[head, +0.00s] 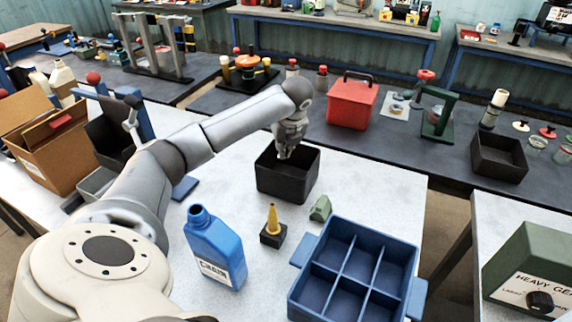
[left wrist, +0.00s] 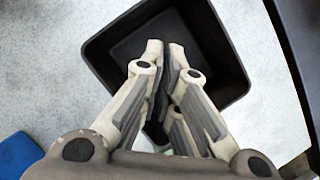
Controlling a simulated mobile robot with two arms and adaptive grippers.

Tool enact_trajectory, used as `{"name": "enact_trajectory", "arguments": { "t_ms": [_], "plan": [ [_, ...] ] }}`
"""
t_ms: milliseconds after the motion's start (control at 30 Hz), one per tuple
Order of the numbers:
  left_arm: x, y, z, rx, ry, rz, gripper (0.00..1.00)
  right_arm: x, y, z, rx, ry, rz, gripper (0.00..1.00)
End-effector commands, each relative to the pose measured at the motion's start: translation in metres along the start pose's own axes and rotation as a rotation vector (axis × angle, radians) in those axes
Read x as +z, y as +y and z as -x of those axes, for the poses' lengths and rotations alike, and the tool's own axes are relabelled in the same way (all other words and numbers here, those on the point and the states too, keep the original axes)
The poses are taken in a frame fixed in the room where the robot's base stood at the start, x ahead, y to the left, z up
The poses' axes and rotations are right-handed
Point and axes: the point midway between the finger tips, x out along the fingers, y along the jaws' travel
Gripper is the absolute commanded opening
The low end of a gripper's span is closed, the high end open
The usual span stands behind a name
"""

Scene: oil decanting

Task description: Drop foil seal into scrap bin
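The black open-topped scrap bin (head: 287,187) stands on the white table. My left gripper (head: 285,155) points down over its mouth, with the fingertips near the rim level. In the left wrist view, the bin (left wrist: 232,50) lies below the gripper (left wrist: 165,48), and the part of its floor that shows looks empty. The two fingers are drawn close together with a narrow gap at the tips. I cannot make out a foil seal in either view; a thin piece between the finger pads could be hidden. My right gripper is out of view.
A blue chain-oil bottle (head: 214,252), a yellow funnel on a dark block (head: 273,225), a small green piece (head: 320,208) and a blue divided crate (head: 322,268) stand in front of the bin. A red container (head: 352,103) sits on the dark bench behind.

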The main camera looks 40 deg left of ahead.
Motion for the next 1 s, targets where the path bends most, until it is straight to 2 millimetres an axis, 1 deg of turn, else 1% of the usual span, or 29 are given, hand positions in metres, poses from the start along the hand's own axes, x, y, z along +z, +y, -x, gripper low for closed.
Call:
{"name": "enact_trajectory", "arguments": {
  "t_ms": [33,100,333,400,533,567,767,867,967,1000],
  "plan": [
    [-0.002,0.000,-0.005,0.000,0.000,0.000,0.00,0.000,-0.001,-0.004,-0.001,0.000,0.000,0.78],
    [-0.003,0.000,-0.007,0.000,0.000,0.000,0.00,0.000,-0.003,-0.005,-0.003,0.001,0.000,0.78],
    [-0.003,0.000,-0.007,-0.001,0.000,0.000,0.00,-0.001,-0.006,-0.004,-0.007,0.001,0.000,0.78],
    [-0.003,0.000,-0.007,-0.001,0.000,0.000,0.11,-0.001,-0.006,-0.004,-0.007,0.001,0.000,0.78],
    [-0.003,0.000,-0.006,-0.001,0.000,0.000,0.28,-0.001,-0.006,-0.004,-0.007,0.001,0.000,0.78],
    [-0.003,0.000,-0.006,-0.001,0.000,-0.001,0.30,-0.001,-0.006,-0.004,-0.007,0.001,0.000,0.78],
    [-0.003,0.000,-0.006,-0.001,0.000,-0.001,0.30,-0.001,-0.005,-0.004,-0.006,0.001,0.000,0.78],
    [-0.003,0.000,-0.006,-0.002,0.000,0.000,0.30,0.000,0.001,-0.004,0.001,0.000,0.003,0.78],
    [-0.002,-0.001,0.001,-0.004,-0.001,0.000,0.30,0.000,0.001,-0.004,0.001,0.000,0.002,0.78],
    [-0.002,-0.001,0.006,-0.005,-0.001,0.000,0.30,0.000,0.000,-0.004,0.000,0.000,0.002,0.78]
  ]
}}
